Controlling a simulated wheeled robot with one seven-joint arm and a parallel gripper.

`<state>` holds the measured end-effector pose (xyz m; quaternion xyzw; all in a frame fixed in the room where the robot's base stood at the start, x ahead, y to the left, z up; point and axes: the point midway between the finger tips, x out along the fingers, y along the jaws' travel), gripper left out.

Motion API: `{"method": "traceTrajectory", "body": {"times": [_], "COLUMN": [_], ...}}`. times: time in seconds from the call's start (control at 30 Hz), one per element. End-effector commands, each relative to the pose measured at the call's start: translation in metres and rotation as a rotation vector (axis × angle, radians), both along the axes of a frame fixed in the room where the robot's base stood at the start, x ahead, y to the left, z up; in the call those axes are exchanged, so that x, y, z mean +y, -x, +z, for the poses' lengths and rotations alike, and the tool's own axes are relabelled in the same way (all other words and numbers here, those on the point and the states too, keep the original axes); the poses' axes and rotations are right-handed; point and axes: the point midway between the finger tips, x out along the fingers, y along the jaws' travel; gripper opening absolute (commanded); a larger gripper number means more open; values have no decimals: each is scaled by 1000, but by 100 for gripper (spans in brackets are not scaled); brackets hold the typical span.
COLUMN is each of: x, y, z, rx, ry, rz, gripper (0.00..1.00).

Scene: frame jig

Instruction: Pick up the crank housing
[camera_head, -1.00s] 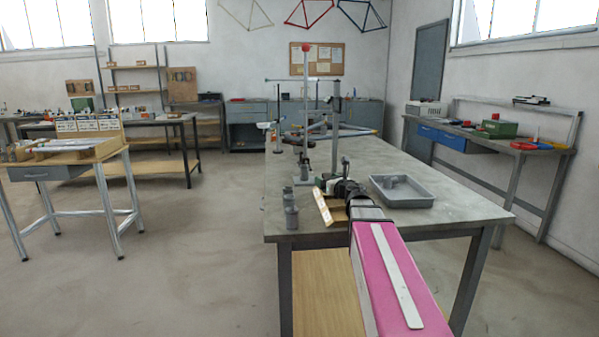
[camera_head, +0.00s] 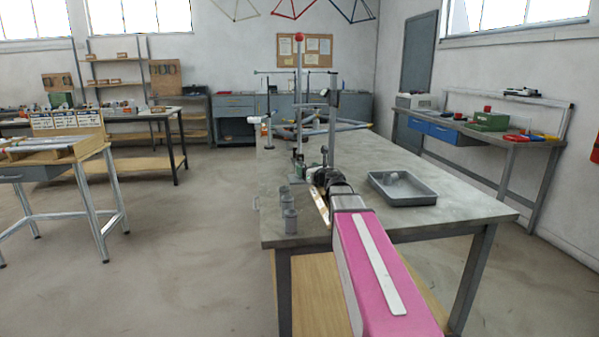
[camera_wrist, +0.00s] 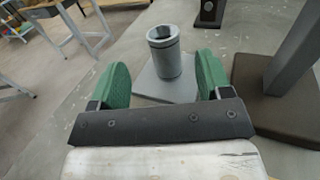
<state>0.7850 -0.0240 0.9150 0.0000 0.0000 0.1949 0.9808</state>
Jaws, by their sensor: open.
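A grey hollow cylinder (camera_wrist: 164,52), which looks to be the crank housing, stands upright on a pale square plate (camera_wrist: 150,84) in the wrist view. My gripper (camera_wrist: 163,68) is open, with one green finger to the left of the cylinder and one to the right. Gaps show between both fingers and the cylinder, so it is not held. In the head view my gripper (camera_head: 322,172) is over the workbench (camera_head: 430,222), near the upright posts, and my arm hides the cylinder or makes it hard to tell.
A grey post on a brown base (camera_wrist: 262,92) stands close to the right finger. Several small grey cylinders (camera_head: 290,220) stand near the bench's left edge. A grey tray (camera_head: 402,198) lies to the right. A tall post with a red ball (camera_head: 299,38) rises behind my gripper.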

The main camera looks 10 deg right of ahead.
Motion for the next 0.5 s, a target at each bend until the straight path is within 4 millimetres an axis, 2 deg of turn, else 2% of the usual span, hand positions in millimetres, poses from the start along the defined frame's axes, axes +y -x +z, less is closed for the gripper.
{"method": "traceTrajectory", "body": {"times": [0.03,0.27,0.5], "x": [3,8,16], "y": [-10,-23,-54], "z": [0,1,5], "rx": [0,0,0], "ry": [0,0,0], "rz": [1,1,0], "gripper": [72,72,72]}}
